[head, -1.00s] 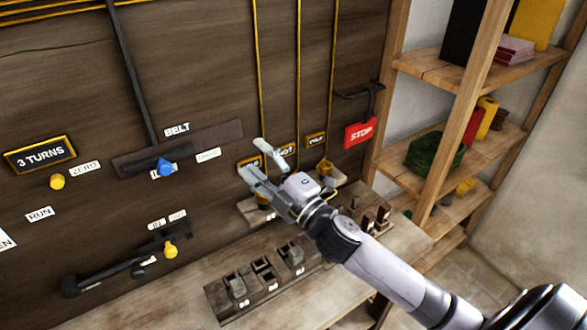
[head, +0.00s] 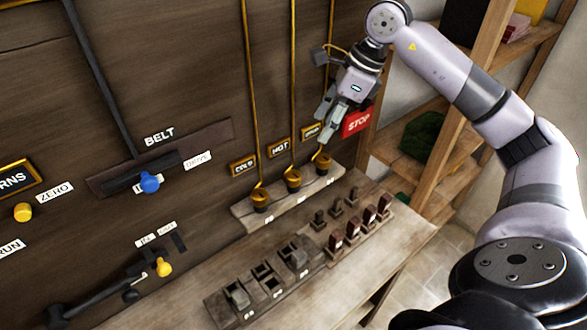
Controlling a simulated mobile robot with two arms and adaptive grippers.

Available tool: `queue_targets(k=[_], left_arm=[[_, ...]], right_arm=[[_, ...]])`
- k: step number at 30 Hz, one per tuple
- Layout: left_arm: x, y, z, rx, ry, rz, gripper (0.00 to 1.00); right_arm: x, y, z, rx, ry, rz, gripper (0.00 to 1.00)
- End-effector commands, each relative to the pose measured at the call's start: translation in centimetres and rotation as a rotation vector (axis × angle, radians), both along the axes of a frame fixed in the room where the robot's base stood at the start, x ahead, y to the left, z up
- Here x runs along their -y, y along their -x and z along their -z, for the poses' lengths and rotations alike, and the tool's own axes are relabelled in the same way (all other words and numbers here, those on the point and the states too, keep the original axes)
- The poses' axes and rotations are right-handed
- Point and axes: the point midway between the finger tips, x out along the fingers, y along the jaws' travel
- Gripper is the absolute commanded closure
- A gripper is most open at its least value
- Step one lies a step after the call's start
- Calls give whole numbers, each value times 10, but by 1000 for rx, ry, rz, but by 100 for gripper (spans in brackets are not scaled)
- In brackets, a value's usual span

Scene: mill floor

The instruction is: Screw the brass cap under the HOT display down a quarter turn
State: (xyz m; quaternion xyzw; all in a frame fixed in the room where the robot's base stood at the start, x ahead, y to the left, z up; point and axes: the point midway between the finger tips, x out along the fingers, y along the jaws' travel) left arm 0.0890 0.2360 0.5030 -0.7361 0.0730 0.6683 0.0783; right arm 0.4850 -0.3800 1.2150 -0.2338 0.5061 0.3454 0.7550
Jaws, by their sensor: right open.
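The HOT display (head: 280,147) is the middle one of three small gold-framed plates on the dark wall. The brass cap (head: 293,181) below it is the middle of three, on a pale wooden ledge (head: 240,217) with a thin brass pipe rising behind it. My right gripper (head: 323,128) is open and points downward, in front of the wall. In the picture it is above and right of the HOT cap, close over the right-hand brass cap (head: 322,162), apparently not touching it. Nothing is between its fingers. My left gripper is not in view.
The left-hand brass cap (head: 260,199) stands under another plate. A red STOP sign (head: 357,122) is close behind the right gripper. The bench below carries a block of dark sockets (head: 264,277) and several upright pegs (head: 352,231). Shelves stand at the right.

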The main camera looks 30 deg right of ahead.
Motion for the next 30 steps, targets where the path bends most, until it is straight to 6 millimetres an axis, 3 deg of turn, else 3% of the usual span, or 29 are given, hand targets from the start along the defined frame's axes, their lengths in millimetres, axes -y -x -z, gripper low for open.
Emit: queue_targets(k=[21, 30], left_arm=[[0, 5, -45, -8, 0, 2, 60], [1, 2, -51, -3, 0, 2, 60]], right_arm=[[-45, -35, 129, -2, -8, -5, 48], [-51, -41, 153, 0, -7, -3, 48]])
